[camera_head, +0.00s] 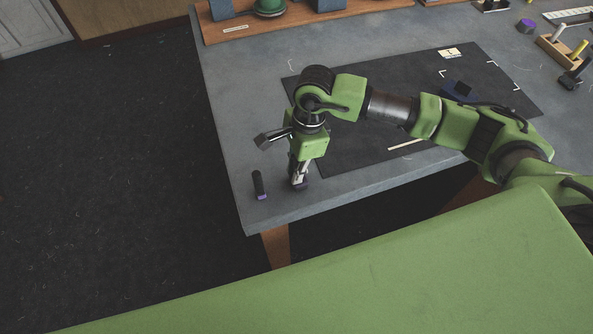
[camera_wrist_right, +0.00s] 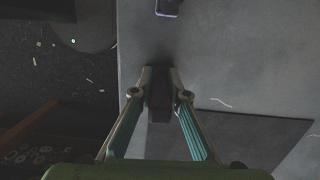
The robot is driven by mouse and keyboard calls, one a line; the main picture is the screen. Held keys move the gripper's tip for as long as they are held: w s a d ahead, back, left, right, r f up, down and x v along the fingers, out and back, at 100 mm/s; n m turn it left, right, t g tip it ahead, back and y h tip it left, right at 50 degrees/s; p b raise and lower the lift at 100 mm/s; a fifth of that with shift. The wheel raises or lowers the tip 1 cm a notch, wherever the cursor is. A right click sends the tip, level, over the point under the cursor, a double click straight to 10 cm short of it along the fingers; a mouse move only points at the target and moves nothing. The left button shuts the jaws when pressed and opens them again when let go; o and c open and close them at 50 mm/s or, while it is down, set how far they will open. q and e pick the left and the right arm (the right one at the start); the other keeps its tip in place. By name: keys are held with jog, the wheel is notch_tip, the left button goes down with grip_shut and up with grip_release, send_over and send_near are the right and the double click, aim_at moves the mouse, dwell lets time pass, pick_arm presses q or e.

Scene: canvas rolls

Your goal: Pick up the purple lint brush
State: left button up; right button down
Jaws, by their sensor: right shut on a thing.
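The purple lint brush (camera_head: 260,186) has a dark handle and a purple end. It is on the grey table near its front left corner, and its purple end shows at the top edge of the right wrist view (camera_wrist_right: 168,7). My right gripper (camera_head: 299,182) points down just to the right of it, apart from it. In the right wrist view its fingers (camera_wrist_right: 161,73) are shut on a dark object (camera_wrist_right: 160,97), partly hidden between them. That object is low over the table; I cannot tell whether it touches. My left gripper is not in view.
A dark mat (camera_head: 420,110) covers the middle of the table, with a navy block (camera_head: 459,90) on it. A purple round item (camera_head: 526,26) and a wooden rack (camera_head: 553,45) stand at the back right. The table's left and front edges are close to my gripper.

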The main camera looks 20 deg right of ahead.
jog(key=shift+r, duration=0.65)
jog(key=s+d+r+b, duration=0.4)
jog(key=s+r+b, duration=0.2)
jog(key=s+r, duration=0.5)
jog(key=shift+s+d+r+b, duration=0.15)
jog(key=shift+s+r+b, duration=0.25)
jog(key=shift+s, duration=0.85)
jog(key=shift+w+f, duration=0.1)
